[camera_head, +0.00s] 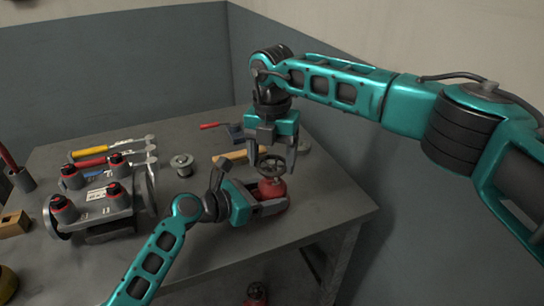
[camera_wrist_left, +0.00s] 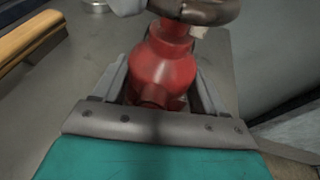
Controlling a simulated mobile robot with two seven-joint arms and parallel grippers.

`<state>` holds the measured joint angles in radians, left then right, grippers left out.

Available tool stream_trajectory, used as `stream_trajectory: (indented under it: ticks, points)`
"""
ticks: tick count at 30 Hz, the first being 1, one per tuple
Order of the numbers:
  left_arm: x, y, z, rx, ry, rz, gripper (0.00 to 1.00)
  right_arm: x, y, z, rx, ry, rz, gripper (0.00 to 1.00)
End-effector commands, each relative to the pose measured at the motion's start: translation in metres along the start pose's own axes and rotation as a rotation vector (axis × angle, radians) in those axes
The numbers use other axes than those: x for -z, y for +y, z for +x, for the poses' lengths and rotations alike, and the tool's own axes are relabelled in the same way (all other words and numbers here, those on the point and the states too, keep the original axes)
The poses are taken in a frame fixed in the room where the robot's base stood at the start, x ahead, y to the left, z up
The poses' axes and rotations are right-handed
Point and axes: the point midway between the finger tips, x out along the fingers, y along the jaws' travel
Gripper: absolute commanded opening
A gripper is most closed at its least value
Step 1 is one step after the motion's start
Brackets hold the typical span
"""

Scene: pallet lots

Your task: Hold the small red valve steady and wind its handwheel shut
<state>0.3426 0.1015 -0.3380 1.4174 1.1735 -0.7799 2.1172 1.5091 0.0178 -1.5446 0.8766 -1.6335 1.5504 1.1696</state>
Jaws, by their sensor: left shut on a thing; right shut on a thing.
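The small red valve (camera_head: 274,190) stands upright on the grey table, near its right corner. Its dark handwheel (camera_head: 268,165) is on top. My left gripper (camera_head: 262,205) is shut on the valve's body from the left and front. In the left wrist view the red body (camera_wrist_left: 165,68) sits between the two fingers (camera_wrist_left: 160,88), with part of the handwheel (camera_wrist_left: 197,10) at the top edge. My right gripper (camera_head: 272,160) points down from above, shut on the handwheel, its fingers at the rim. The far side of the valve is hidden.
A large grey manifold with red caps (camera_head: 95,212) stands at the left. Behind it lie yellow-handled (camera_head: 95,151) and red-handled (camera_head: 92,162) tools. The table's right edge is close to the valve.

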Motion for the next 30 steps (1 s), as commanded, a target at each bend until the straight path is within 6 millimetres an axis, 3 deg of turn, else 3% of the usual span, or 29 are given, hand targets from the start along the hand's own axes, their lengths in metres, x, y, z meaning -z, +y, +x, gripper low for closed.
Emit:
stream_trajectory:
  ticks: [6, 7, 15, 23, 30]
  points:
    - [-0.002, 0.001, 0.000, -0.002, -0.005, 0.000, 0.55, -0.002, -0.001, 0.000, 0.003, -0.003, 0.002, 0.42]
    - [-0.002, 0.001, 0.000, -0.002, -0.005, 0.000, 0.55, -0.002, -0.001, 0.000, 0.003, -0.003, 0.002, 0.74]
    - [-0.002, 0.001, 0.000, -0.002, -0.005, 0.000, 0.55, -0.001, -0.001, 0.000, 0.002, -0.002, 0.000, 0.98]
    - [-0.002, 0.001, 0.000, -0.002, -0.004, 0.001, 0.55, -0.001, 0.000, -0.002, 0.001, -0.001, -0.002, 0.98]
    - [-0.002, 0.001, 0.000, -0.002, -0.004, 0.001, 0.55, -0.001, 0.000, -0.034, -0.002, -0.004, -0.001, 0.98]
